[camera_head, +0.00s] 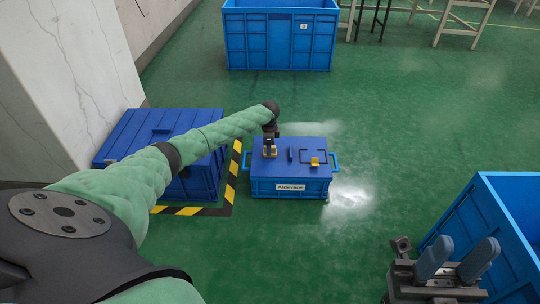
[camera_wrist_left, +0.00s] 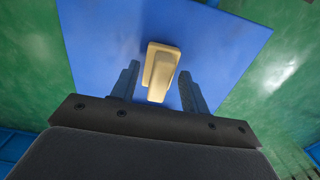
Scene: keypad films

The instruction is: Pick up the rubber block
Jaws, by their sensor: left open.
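A tan-yellow stepped block (camera_wrist_left: 160,68), which I take to be the rubber block, sits on the blue lid (camera_wrist_left: 90,45) in the left wrist view. My left gripper (camera_wrist_left: 158,76) is open, with one finger on each side of the block and a gap to each. In the head view my left gripper (camera_head: 270,146) points down over the left part of the lid (camera_head: 285,172), with the yellow block (camera_head: 270,154) under it, partly hidden. My right gripper (camera_head: 458,258) is at the lower right, its blue fingers apart and empty.
On the same lid are a small dark upright piece (camera_head: 290,155) and another yellow piece (camera_head: 315,161) by a black outline. A closed blue crate (camera_head: 135,140) stands left, behind striped floor tape (camera_head: 231,180). Open blue bins stand at the back (camera_head: 280,45) and right (camera_head: 500,225). Green floor between is clear.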

